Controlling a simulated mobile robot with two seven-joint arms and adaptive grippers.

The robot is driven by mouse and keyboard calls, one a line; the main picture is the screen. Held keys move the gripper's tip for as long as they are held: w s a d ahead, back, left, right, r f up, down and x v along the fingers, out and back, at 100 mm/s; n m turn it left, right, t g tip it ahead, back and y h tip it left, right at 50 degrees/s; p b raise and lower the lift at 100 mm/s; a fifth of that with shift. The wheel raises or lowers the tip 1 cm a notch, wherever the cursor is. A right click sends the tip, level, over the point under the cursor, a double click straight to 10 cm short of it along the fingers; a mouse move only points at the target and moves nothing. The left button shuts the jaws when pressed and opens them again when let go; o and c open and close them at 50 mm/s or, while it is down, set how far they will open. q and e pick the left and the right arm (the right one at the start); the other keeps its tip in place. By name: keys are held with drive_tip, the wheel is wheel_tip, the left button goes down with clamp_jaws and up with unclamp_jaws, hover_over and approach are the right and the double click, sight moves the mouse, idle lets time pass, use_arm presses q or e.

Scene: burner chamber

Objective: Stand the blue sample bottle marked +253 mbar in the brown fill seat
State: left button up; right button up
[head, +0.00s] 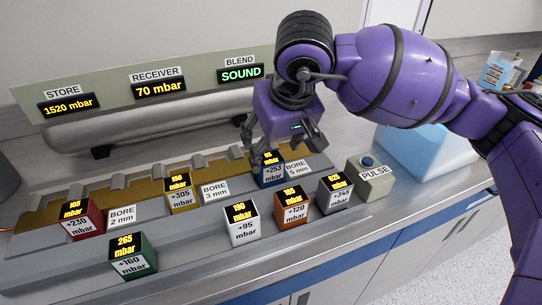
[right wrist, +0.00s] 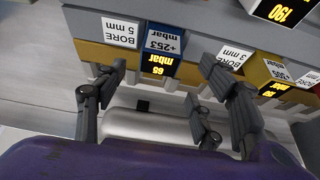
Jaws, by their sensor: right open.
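The blue sample bottle (head: 271,171), a small block marked +253 mbar, stands upright at the right end of the brown-gold rail (head: 143,194), beside the BORE 5 mm label. It also shows in the right wrist view (right wrist: 161,51), its top display reading 65 mbar. My right gripper (head: 277,145) is open above and behind the bottle. In the right wrist view, its fingers (right wrist: 163,70) are spread to either side of the bottle, with no clear contact. I cannot make out a separate brown fill seat; the rail has several notched places. My left gripper is not in view.
A red bottle (head: 82,220) and a yellow bottle (head: 180,193) stand along the rail. Green (head: 133,257), white (head: 241,225), orange (head: 291,206) and grey (head: 336,193) bottles stand in front. A PULSE button box (head: 370,180) is at right. A silver cylinder (head: 160,122) lies behind.

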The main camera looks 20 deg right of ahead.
drive_tip(key=v, duration=0.5)
drive_tip(key=shift+r, duration=0.2)
